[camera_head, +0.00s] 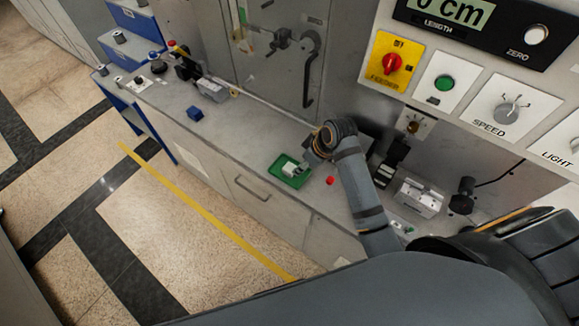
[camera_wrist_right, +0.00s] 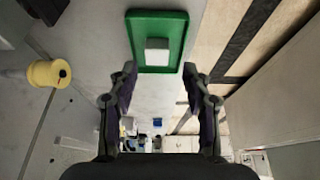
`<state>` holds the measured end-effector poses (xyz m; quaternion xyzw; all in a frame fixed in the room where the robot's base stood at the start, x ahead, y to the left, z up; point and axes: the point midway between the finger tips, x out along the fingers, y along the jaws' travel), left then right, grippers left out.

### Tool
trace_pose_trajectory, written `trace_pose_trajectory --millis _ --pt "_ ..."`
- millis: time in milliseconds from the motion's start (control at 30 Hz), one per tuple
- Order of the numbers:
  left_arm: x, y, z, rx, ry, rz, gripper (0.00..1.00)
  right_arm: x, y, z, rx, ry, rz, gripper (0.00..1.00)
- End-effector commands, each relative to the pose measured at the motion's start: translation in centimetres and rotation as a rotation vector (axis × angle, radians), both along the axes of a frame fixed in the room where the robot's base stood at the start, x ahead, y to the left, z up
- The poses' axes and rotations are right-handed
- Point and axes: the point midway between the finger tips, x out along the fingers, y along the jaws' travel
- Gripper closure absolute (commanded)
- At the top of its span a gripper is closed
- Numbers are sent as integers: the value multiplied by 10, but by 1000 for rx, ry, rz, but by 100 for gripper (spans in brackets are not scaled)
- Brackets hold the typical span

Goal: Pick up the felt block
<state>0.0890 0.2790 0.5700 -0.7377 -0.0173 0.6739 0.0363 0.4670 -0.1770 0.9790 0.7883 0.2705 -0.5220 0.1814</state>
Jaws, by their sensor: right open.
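A small white block, which looks like the felt block (camera_wrist_right: 157,50), lies in a shallow green tray (camera_wrist_right: 175,20). In the head view the pale block (camera_head: 290,168) sits in the green tray (camera_head: 291,181) on the grey bench top. My right gripper (camera_wrist_right: 160,76) is open, with its two fingers apart and nothing between them. In the wrist view its fingertips are just short of the tray, one on each side of the block's line. In the head view my right gripper (camera_head: 309,158) is beside the tray, partly hidden by its own wrist. My left gripper is not in view.
A small red object (camera_head: 330,180) is close to my right arm. A blue block (camera_head: 195,113) lies farther left on the bench. A control panel (camera_head: 480,90) is at right.

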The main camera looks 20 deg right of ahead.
Motion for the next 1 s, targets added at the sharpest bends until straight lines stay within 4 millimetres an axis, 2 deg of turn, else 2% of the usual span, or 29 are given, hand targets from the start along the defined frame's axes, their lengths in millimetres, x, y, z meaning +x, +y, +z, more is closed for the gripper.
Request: trace_pose_trajectory --millis 33,100,167,267,400,467,600,733,867,1000 --pt "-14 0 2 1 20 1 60 3 2 -6 1 1 -1 51" --pt "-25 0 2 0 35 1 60 5 4 -13 1 -1 -1 51" --pt "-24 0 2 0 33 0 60 7 4 -17 0 -1 0 51" --pt "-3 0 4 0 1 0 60 7 5 -18 -1 -4 0 51" --pt "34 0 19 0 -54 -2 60 10 9 -31 1 2 -1 51" --pt "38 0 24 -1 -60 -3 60 13 12 -42 0 3 -1 51" --pt "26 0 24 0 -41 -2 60 19 16 -62 0 0 -1 51" --pt "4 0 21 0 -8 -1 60 20 17 -67 -2 -2 -1 51" --pt "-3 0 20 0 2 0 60 20 17 -67 -2 -2 -1 51" --pt "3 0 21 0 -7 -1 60 20 16 -67 -2 -2 -1 69"
